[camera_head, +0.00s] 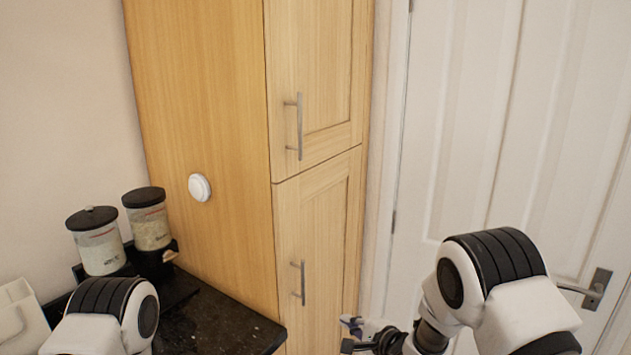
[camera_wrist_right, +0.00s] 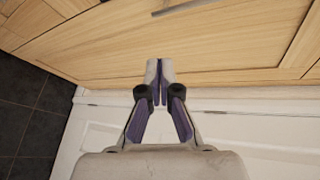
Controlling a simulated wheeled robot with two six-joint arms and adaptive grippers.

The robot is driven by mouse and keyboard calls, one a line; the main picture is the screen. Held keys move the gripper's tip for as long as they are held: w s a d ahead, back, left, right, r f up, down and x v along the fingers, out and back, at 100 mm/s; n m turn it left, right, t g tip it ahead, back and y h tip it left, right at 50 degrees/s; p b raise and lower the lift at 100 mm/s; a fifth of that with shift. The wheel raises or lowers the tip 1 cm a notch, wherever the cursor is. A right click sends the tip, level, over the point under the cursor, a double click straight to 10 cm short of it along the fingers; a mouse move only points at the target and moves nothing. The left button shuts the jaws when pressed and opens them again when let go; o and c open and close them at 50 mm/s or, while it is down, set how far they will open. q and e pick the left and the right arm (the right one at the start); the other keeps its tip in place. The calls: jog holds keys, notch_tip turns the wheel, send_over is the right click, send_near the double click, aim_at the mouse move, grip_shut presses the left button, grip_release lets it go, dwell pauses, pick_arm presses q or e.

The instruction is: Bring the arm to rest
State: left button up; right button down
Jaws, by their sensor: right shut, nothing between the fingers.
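My right arm comes in at the lower right of the head view. Its gripper (camera_head: 352,326) points left, in front of the lower part of the tall wooden cupboard and the white door. In the right wrist view the gripper (camera_wrist_right: 160,84) has its two fingertips together, with nothing between them. The wooden cupboard front lies beyond the fingertips there. Of my left arm only a white and black joint shows at the lower left of the head view; its gripper is out of view.
The cupboard (camera_head: 225,130) has two doors with metal handles, upper (camera_head: 299,127) and lower (camera_head: 302,283). A white panelled door (camera_head: 470,130) stands at right, its handle (camera_head: 597,289) near my right arm. Two jars (camera_head: 98,243) stand on the dark counter (camera_head: 235,322) at left.

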jog(key=s+d+f+n+g+h+b, duration=0.15)
jog(key=s+d+f, duration=0.25)
jog(key=s+f, duration=0.45)
jog(key=s+d+f+g+h+b, duration=0.25)
jog(key=s+d+f, duration=0.25)
jog(key=s+f, duration=0.4)
jog(key=s+d+f+n+g+h+b, duration=0.15)
jog(key=s+d+f, duration=0.25)
jog(key=s+f, duration=0.5)
jog(key=s+d+n+g+h, duration=0.2)
jog(key=s+d+n+g, duration=0.2)
jog(key=s+n, duration=0.7)
jog(key=s+g, duration=0.2)
jog(key=s, duration=0.4)
jog(key=shift+s+d+f+b, duration=0.2)
jog(key=shift+s+f+b, duration=0.15)
jog(key=shift+b, duration=0.05)
jog(key=shift+h, duration=0.25)
